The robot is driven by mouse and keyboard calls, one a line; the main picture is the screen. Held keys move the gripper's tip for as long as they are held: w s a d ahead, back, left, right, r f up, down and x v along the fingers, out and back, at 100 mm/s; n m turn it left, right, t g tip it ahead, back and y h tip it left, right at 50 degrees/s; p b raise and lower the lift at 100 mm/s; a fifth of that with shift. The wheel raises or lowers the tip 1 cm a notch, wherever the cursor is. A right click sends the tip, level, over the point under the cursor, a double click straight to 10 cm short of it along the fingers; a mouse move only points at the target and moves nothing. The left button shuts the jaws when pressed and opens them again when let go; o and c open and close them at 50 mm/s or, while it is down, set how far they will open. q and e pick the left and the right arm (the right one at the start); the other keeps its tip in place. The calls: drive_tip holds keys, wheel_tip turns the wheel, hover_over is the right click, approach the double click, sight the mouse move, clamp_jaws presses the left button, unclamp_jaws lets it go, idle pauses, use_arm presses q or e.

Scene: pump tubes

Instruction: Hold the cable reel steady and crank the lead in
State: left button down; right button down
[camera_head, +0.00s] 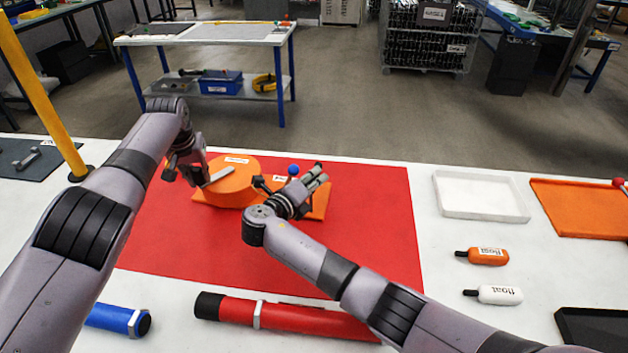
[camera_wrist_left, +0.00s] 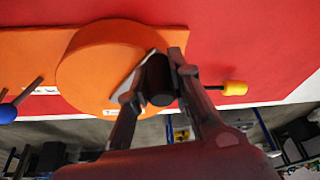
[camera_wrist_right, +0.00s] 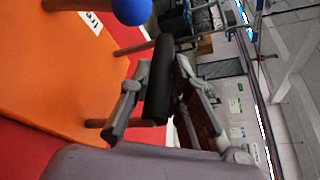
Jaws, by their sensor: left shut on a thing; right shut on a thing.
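The orange cable reel (camera_head: 232,186) stands on an orange base (camera_head: 318,205) on the red mat. A grey crank arm (camera_head: 217,176) lies across its near side. My left gripper (camera_head: 188,170) is left of the reel, its fingers shut around the crank's dark knob (camera_wrist_left: 158,82). A short lead with a yellow end (camera_wrist_left: 235,88) sticks out beside those fingers in the left wrist view. My right gripper (camera_head: 298,190) is right of the reel, shut on a black handle bar (camera_wrist_right: 160,80). A blue ball (camera_head: 293,170) stands just beside that bar; it also shows in the right wrist view (camera_wrist_right: 132,10).
A red tube (camera_head: 285,317) and a blue tube (camera_head: 115,318) lie at the front. On the right are a white tray (camera_head: 481,214), an orange tray (camera_head: 580,228) and two floats (camera_head: 487,256). A yellow post (camera_head: 40,95) rises at the left. Bare red mat lies in front of the reel.

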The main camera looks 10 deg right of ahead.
use_arm(q)
drive_tip(key=shift+s+a+f, duration=0.1)
drive_tip(key=shift+a+f, duration=0.15)
drive_tip(key=shift+f, duration=0.3)
drive_tip(key=shift+r, duration=0.1)
drive_tip(key=c, duration=1.5)
unclamp_jaws()
drive_tip(key=o, duration=0.5)
drive_tip(key=shift+d+r, duration=0.1)
drive_tip(key=shift+c, duration=0.2)
drive_tip(key=shift+w, duration=0.2)
drive_tip(key=shift+r, duration=0.15)
drive_tip(key=shift+r, duration=0.55)
drive_tip(key=shift+v, duration=3)
